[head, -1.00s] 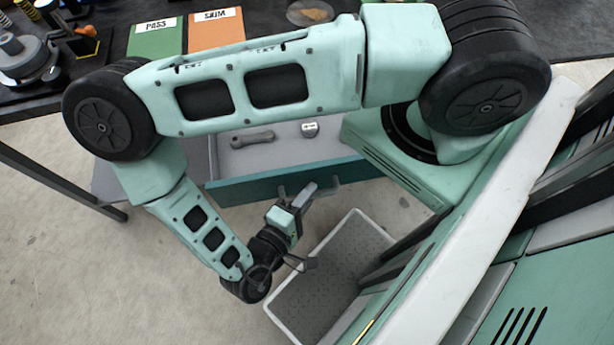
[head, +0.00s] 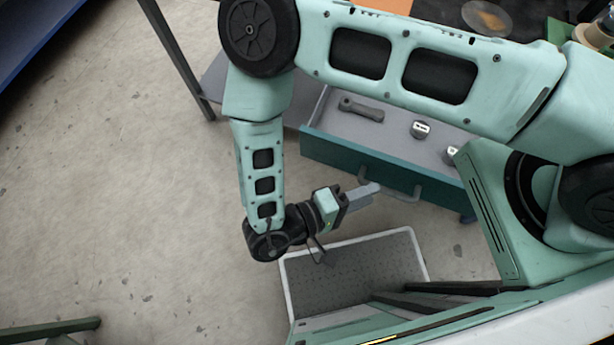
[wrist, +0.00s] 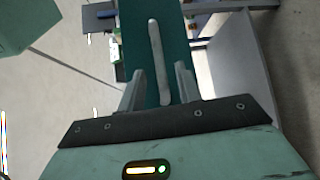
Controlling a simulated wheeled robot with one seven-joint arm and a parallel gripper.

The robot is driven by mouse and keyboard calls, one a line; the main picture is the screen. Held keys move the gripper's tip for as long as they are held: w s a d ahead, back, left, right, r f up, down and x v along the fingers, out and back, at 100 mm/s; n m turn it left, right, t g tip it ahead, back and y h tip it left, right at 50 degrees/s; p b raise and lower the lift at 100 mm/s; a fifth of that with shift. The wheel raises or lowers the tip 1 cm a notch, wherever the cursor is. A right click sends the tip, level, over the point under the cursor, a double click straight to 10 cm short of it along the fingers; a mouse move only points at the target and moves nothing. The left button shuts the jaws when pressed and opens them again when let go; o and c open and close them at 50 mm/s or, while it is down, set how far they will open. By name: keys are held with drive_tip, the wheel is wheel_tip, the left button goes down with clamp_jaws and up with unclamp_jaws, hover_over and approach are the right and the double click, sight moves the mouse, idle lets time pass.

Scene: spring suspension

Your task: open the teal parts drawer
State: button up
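The teal parts drawer (head: 335,154) stands pulled out of its bench in the head view, its grey inside visible. My gripper (head: 368,192) is at the left part of the handle, in front of the drawer front. In the wrist view the handle (wrist: 156,50) lies lengthwise between the two fingers of my gripper (wrist: 159,85). The fingers are apart, with a gap visible on each side of the bar. The teal drawer front (wrist: 140,35) is behind it.
A grey tool (head: 361,109) and a small pale labelled part (head: 420,129) lie inside the drawer. A grey mat-lined tray (head: 350,270) with a pale rim is on the floor below my gripper.

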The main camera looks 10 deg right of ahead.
drive_tip(key=b+v, duration=0.2)
drive_tip(key=v, duration=1)
drive_tip(key=shift+a+b, duration=0.3)
drive_tip(key=shift+b, duration=0.1)
drive_tip(key=shift+s+r, duration=0.1)
drive_tip(key=shift+s, duration=0.05)
